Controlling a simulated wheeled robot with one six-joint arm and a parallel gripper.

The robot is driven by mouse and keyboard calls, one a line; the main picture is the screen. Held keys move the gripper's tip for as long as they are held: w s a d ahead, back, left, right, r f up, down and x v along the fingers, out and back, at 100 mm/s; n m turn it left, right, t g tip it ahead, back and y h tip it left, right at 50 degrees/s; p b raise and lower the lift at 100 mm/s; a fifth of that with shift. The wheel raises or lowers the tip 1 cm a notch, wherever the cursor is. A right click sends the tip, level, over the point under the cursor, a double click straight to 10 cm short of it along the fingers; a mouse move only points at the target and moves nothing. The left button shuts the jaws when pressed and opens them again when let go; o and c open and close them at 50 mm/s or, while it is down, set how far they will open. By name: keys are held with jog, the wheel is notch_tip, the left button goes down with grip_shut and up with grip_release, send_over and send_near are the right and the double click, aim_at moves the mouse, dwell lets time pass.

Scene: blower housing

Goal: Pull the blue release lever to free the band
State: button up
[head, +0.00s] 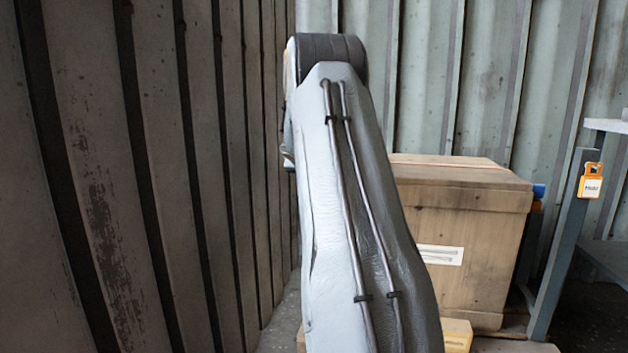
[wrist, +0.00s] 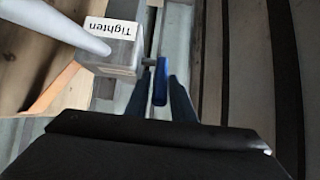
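In the wrist view a blue lever (wrist: 160,82) sticks out on a short pin from the side of a grey block (wrist: 122,58). The block bears an upside-down "Tighten" label. My gripper (wrist: 160,94) is open, its two dark fingers pointing at the lever. The lever appears between the fingertips; I cannot tell whether either finger touches it. In the head view my arm hides the gripper and this block. A thin orange band (head: 440,165) runs along the top of a wooden crate (head: 465,225).
A pale rod (wrist: 70,28) reaches the block from the upper left in the wrist view. A ribbed metal wall (head: 140,170) stands close on the left in the head view. A grey metal post (head: 562,245) with an orange-and-white tag (head: 591,182) stands right of the crate.

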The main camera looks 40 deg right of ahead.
jog(key=p+v, duration=0.1)
jog(key=v, duration=0.6)
jog(key=shift+s+a+r, duration=0.15)
jog(key=shift+a+r, duration=0.1)
jog(key=shift+c, duration=0.4)
